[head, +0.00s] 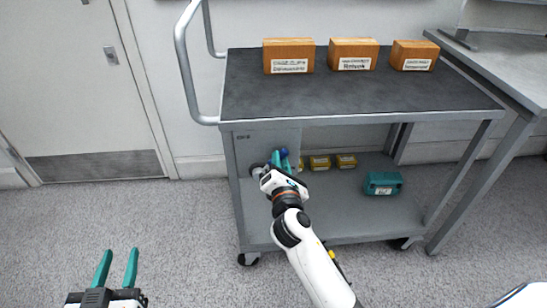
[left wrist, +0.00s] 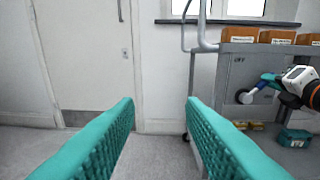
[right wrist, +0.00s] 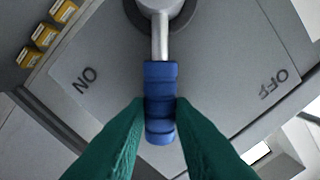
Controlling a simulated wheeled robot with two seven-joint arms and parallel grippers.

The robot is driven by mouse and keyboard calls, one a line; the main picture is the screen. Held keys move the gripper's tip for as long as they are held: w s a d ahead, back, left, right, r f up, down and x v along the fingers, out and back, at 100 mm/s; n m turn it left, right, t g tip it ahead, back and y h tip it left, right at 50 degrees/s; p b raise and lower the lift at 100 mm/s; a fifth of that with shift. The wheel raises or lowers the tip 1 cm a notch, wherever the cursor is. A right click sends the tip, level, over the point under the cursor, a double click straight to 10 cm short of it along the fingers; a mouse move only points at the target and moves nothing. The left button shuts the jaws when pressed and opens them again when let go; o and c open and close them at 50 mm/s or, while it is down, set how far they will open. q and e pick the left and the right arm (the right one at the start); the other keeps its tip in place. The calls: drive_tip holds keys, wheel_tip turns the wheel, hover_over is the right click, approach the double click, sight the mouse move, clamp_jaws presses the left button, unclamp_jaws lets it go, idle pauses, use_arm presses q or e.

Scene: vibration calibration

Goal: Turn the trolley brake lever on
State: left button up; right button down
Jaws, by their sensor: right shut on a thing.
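The grey trolley (head: 236,190) stands against the wall with a label panel on its left end. Its brake lever has a round hub, a metal rod and a blue grip (right wrist: 160,110). In the right wrist view the lever lies between the ON marking (right wrist: 86,80) at left and the OFF marking (right wrist: 273,84) at right, on neither. In the left wrist view the blue grip (left wrist: 266,82) points right and slightly up from the hub (left wrist: 245,97). My right gripper (right wrist: 160,125) is shut on the blue grip. My left gripper (head: 118,254) is open and empty, away from the trolley.
Several cardboard boxes (head: 288,55) stand on the trolley's top. Small yellow boxes (head: 320,162) and a teal case (head: 383,183) sit on its lower shelf. A table (head: 500,65) stands at right and a door (head: 75,90) at left. The floor at left is clear.

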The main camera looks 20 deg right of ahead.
use_arm(q)
drive_tip(key=shift+w+d+r+t+h+b, duration=0.1)
drive_tip(key=shift+d+r+t+h+b, duration=0.1)
drive_tip(key=shift+r+t, duration=0.35)
drive_tip(key=shift+d+r+t+h+b, duration=0.15)
drive_tip(key=shift+r+t, duration=0.1)
drive_tip(key=shift+r, duration=0.5)
use_arm(e)
drive_tip(key=shift+s+d+f+m, duration=0.15)
drive_tip(key=shift+d+f+m, duration=0.35)
drive_tip(key=shift+m, duration=0.4)
drive_tip(key=shift+s+d+f+m, duration=0.1)
drive_tip(key=shift+d+f+m, duration=0.15)
drive_tip(key=shift+f+m, duration=0.5)
use_arm(q)
drive_tip(key=shift+a, duration=0.1)
use_arm(e)
drive_tip(key=shift+r, duration=0.15)
drive_tip(key=c, duration=1.2)
unclamp_jaws()
drive_tip(key=shift+c, duration=0.2)
drive_tip(key=shift+r, duration=0.1)
use_arm(q)
wheel_tip(320, 180, down, 2)
drive_tip(key=shift+a+f+g+p, duration=0.15)
drive_tip(key=shift+g+p, duration=0.15)
drive_tip(key=shift+g, duration=0.4)
use_arm(e)
drive_tip(key=v, duration=1.2)
